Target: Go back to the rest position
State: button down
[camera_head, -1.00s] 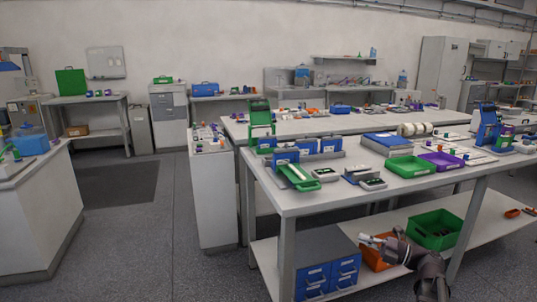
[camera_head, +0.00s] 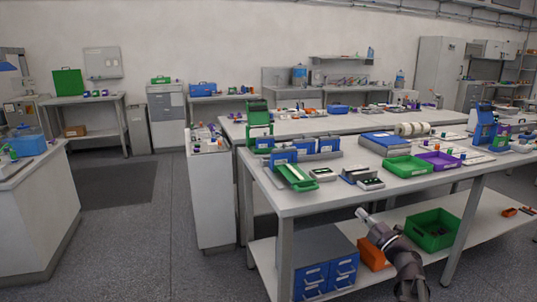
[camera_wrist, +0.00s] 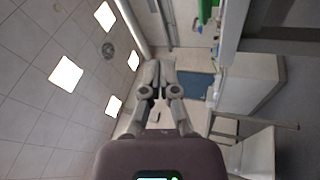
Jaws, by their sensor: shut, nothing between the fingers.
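My gripper (camera_head: 362,214) is in the lower right of the head view, in front of the near table's lower shelf. Its fingers are together and hold nothing. In the wrist view my gripper (camera_wrist: 157,66) points away from the camera with its fingers closed. The wrist view is turned on its side, with the tiled ceiling on the left and the benches on the right.
The near table (camera_head: 300,205) carries green trays (camera_head: 408,166), a purple tray (camera_head: 440,160) and battery equipment. Its lower shelf holds blue drawers (camera_head: 312,278), an orange bin (camera_head: 372,254) and a green bin (camera_head: 433,229). Open floor (camera_head: 130,235) lies to the left.

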jog(key=d+f+m+g+h, duration=0.3)
jog(key=f+m+g+h, duration=0.3)
jog(key=f+m+h, duration=1.25)
jog(key=s+a+f+m+g+y, duration=0.25)
jog(key=s+a+g, duration=0.4)
jog(key=s, duration=0.35)
jog(key=s+a+f+m+g+y, duration=0.2)
jog(key=s+a+f+g+y, duration=0.15)
jog(key=s+a+g, duration=0.4)
notch_tip(320, 180, up, 23)
jog(key=s+t+p, duration=0.1)
jog(key=p, duration=2.2)
jog(key=shift+s+a+t+y, duration=0.3)
jog(key=shift+s+y, duration=0.1)
jog(key=shift+y, duration=0.05)
